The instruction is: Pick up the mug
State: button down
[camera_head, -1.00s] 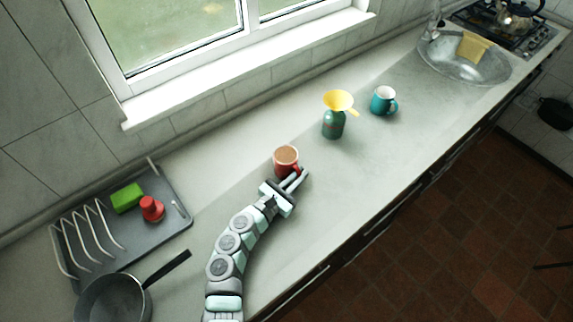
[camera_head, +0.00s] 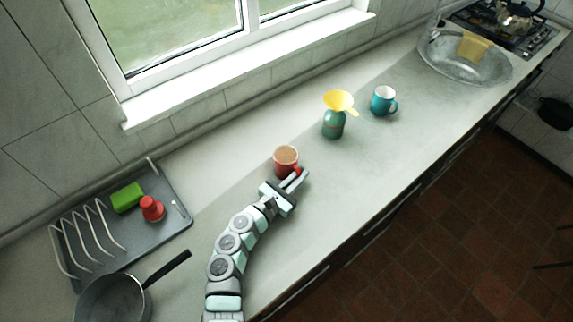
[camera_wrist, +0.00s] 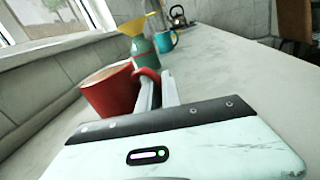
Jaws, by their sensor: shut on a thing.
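A red mug (camera_head: 286,160) with a light brown inside or filling stands upright on the counter in the head view. My gripper (camera_head: 298,178) reaches it from the front right, at its handle side. In the wrist view the red mug (camera_wrist: 110,92) is at the left, and my gripper's fingers (camera_wrist: 157,90) are close together on its handle (camera_wrist: 148,74). The fingertips partly hide the handle. A second mug, teal with a white inside (camera_head: 383,101), stands farther right and apart from my gripper; it also shows in the wrist view (camera_wrist: 165,41).
A green bottle (camera_head: 333,125) with a yellow funnel (camera_head: 339,101) stands between the mugs. A grey dish rack (camera_head: 172,222) holds a green block (camera_head: 127,198) and a red object (camera_head: 151,209). A pan (camera_head: 112,300) lies at lower left. The sink (camera_head: 465,68) is far right.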

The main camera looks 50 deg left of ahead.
jog(key=shift+r, duration=0.1)
notch_tip(320, 180, up, 20)
jog(key=p, duration=0.2)
dwell(0.5)
dwell(0.5)
jog(key=c, duration=2.1)
grip_release()
grip_shut()
